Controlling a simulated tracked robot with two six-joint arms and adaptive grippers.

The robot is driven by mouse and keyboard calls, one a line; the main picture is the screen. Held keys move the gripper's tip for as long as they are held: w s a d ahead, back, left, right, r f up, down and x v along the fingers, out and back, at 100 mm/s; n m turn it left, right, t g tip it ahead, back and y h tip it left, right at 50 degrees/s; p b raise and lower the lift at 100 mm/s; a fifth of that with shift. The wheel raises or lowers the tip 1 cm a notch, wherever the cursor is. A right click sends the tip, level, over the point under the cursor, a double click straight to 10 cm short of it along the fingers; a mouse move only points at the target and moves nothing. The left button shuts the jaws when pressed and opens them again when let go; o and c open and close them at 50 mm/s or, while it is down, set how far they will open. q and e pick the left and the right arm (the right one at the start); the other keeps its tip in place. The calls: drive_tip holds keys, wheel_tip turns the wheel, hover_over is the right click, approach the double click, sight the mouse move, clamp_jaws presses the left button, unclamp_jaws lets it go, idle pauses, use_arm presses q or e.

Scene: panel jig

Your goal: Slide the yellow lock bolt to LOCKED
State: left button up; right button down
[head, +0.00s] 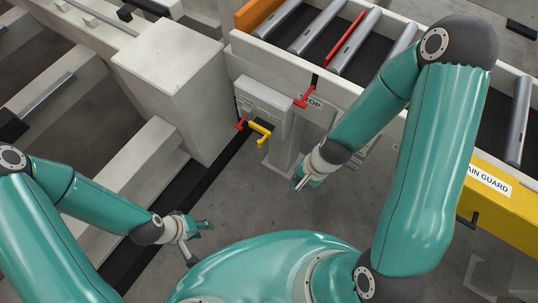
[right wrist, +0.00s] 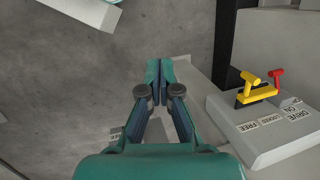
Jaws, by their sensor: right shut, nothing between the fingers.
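The yellow lock bolt (head: 260,134) sticks out from the front of a grey control box (head: 265,98) in the head view, beside a red handle (head: 240,123). In the right wrist view the bolt (right wrist: 258,91) stands at the right, on a panel with FREE, LOCKED and DRIVE ON labels. Which label the bolt lines up with I cannot tell. My right gripper (head: 299,184) is shut and empty, apart from the bolt, to its lower right; its fingertips (right wrist: 159,70) show in the right wrist view. My left gripper (head: 201,243) looks open and empty, low at the left.
A yellow guard (head: 500,205) stands at the right. A pale block (head: 170,70) stands left of the box. The floor below is clear.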

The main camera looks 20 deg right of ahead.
use_arm(q)
wheel_tip(320, 180, down, 18)
drive_tip(key=b, duration=1.4)
drive_tip(key=shift+b, duration=0.35)
use_arm(e)
drive_tip(key=w+d+m+t+y, duration=0.1)
drive_tip(key=w+m+t, duration=0.2)
drive_tip(key=m, duration=0.5)
drive_tip(key=w+d+r+m+t+y, duration=0.1)
drive_tip(key=w+d+m+t, duration=0.1)
drive_tip(key=m, duration=0.7)
drive_tip(key=w+t, duration=0.1)
drive_tip(key=w, duration=0.1)
drive_tip(key=shift+w+d+y, duration=0.25)
drive_tip(key=shift+w+y, duration=0.05)
drive_tip(key=shift+w, duration=0.1)
use_arm(q)
wheel_tip(320, 180, down, 7)
drive_tip(key=b, duration=0.6)
drive_tip(key=shift+r+b, duration=0.2)
drive_tip(key=shift+b, duration=0.15)
use_arm(e)
drive_tip(key=w+a+r+x, duration=0.1)
drive_tip(key=r+x, duration=0.1)
drive_tip(key=x, duration=1)
drive_tip(key=shift+w+a+f, duration=0.25)
drive_tip(key=shift+w+a, duration=0.05)
drive_tip(key=shift+w, duration=0.3)
drive_tip(key=shift+d, duration=0.1)
